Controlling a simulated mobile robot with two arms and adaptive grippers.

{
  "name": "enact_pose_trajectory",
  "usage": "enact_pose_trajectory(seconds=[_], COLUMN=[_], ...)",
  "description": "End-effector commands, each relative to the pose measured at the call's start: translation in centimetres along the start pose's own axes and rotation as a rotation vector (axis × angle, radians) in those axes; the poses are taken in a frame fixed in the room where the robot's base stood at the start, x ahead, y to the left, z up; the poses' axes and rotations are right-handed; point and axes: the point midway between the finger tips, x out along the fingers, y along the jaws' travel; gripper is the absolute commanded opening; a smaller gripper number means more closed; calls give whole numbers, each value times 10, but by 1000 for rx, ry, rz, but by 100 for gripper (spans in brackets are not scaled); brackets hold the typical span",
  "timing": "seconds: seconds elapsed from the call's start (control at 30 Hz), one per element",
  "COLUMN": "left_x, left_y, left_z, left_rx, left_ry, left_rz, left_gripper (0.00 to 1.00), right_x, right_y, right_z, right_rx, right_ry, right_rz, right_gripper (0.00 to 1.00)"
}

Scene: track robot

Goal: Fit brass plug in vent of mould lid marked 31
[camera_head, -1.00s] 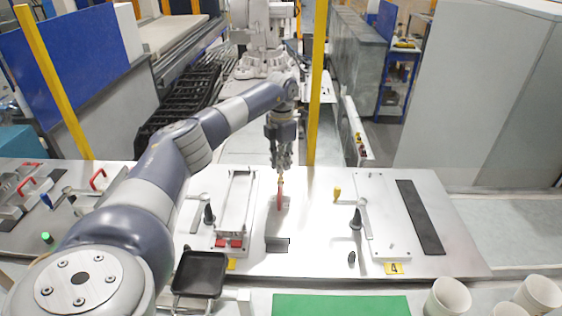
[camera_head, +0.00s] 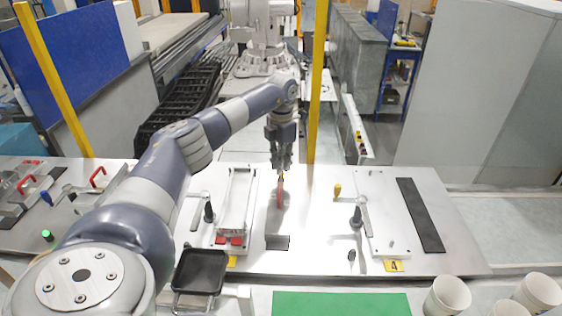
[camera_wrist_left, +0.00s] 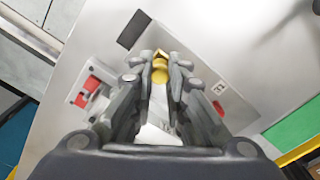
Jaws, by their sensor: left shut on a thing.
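My left gripper (camera_head: 281,168) hangs over the middle of the metal table, fingers pointing down. In the left wrist view its fingers (camera_wrist_left: 160,75) are shut on a yellow brass piece, the brass plug (camera_wrist_left: 160,66), at the fingertips. In the head view a slim red piece (camera_head: 280,192) shows just below the fingertips; I cannot tell whether it touches them. A pale plate with a small white label (camera_wrist_left: 218,88) lies beyond the fingers in the wrist view; I cannot read the label. No lid marked 31 can be made out, nor any vent. My right gripper is not in view.
A white fixture with red blocks (camera_head: 229,240) stands left of the gripper. A plate with a yellow tag 4 (camera_head: 394,266) and a black strip (camera_head: 420,215) lie right. A dark tray (camera_head: 200,272), green mat (camera_head: 340,304) and white cups (camera_head: 447,297) are in front.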

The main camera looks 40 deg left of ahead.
Motion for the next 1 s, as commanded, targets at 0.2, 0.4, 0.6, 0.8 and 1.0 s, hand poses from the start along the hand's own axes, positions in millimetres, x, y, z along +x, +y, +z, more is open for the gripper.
enact_pose_trajectory(seconds=[0.2,0.4,0.6,0.8,1.0], left_x=[0,0,3,8,9], left_y=[0,0,0,0,0], left_z=[0,0,0,0,0], left_rx=[0,0,0,0,0], left_ry=[0,0,0,0,0], left_rz=[0,0,0,0,0], left_gripper=[0,0,0,0,0], right_x=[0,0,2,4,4], right_y=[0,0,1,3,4], right_z=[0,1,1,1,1], right_rx=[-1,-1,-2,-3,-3], right_ry=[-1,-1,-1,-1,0], right_rz=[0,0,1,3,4], right_gripper=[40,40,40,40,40])
